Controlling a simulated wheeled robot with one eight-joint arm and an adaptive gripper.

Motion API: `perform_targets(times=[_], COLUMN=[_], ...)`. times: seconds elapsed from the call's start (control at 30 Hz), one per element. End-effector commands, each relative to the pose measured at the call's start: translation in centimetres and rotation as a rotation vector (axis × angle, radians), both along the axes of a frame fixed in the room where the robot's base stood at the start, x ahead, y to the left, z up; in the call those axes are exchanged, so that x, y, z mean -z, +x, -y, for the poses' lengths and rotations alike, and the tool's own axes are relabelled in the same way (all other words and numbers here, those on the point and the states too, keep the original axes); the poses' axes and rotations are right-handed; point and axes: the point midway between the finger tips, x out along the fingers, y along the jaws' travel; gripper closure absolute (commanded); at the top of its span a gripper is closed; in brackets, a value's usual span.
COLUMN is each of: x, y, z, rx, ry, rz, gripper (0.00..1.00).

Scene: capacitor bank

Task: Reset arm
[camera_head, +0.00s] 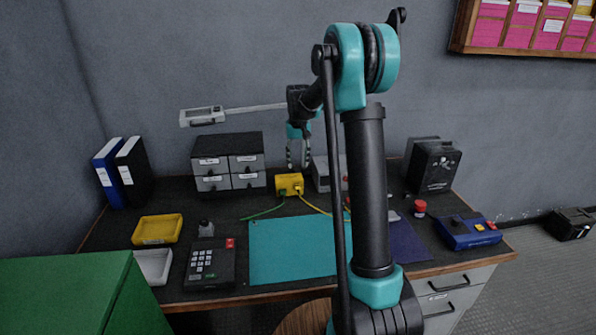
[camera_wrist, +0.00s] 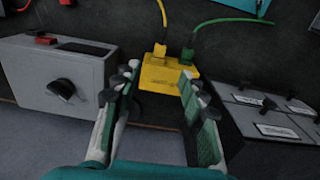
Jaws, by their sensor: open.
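My gripper (camera_head: 298,152) hangs from my teal and black arm above the back of the desk. In the wrist view my gripper (camera_wrist: 160,105) has its two fingers apart with nothing between them. A yellow box (camera_head: 289,184) with a green and a yellow cable stands on the desk below the gripper. The yellow box (camera_wrist: 168,72) also shows beyond the fingertips in the wrist view, apart from them. My arm column hides part of the desk's right half in the head view.
A drawer unit (camera_head: 228,162) and a grey box with a black knob (camera_wrist: 62,88) flank the yellow box. A lamp (camera_head: 202,116) reaches out at the left. A teal mat (camera_head: 290,247) lies clear at the front. A keypad (camera_head: 210,263) and a blue control box (camera_head: 467,232) stand on the desk.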

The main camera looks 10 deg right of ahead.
Motion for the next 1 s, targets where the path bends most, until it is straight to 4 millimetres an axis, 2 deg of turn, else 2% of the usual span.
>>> perform_targets(times=[0.13, 0.43, 0.57, 0.67, 0.77, 1.0], x=[-0.8, -0.8, -0.9, -1.1, -1.2, -0.2], y=[0.0, 0.0, -0.8, -3.0, -6.2, -15.4], z=[0.0, 0.0, 0.2, 0.6, 1.1, 2.4], rx=[0.0, 0.0, 0.0, 0.0, 0.001, 0.002], ry=[0.0, 0.0, 0.001, 0.002, 0.004, 0.007], rz=[0.0, 0.0, 0.008, 0.029, 0.064, 0.16], gripper=[0.58, 0.58, 0.58, 0.58, 0.58, 0.58])
